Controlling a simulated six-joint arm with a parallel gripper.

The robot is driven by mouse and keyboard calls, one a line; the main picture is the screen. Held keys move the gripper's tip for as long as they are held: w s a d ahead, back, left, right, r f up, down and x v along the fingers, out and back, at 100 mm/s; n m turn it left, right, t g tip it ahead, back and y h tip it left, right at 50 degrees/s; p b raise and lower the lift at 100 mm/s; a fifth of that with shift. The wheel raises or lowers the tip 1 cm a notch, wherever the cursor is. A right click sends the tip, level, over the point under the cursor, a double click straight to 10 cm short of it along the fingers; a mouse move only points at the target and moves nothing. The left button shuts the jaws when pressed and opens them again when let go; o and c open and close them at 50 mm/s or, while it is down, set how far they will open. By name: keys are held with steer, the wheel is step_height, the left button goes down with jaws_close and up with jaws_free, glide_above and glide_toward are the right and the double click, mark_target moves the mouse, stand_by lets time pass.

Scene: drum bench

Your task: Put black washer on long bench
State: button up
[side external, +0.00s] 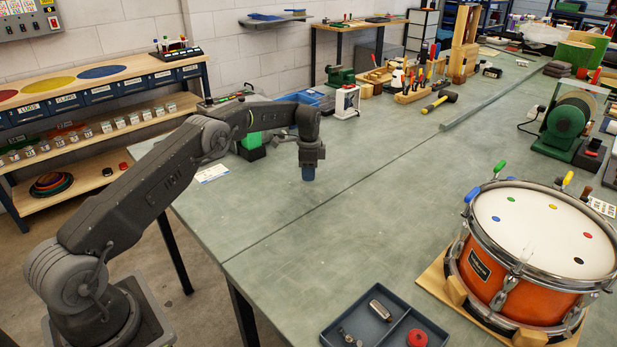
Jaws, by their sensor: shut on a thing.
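My gripper (309,168) points straight down above the left part of the long grey-green bench (330,235). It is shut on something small. I cannot make out a black washer between the fingers.
A dark divided tray (400,342) at the front holds metal parts and a red round piece (417,338). The bench middle is clear, crossed by a seam.

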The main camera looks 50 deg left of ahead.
steer(key=shift+f, duration=1.15)
steer(key=shift+f, duration=0.15)
steer(key=o, duration=0.9)
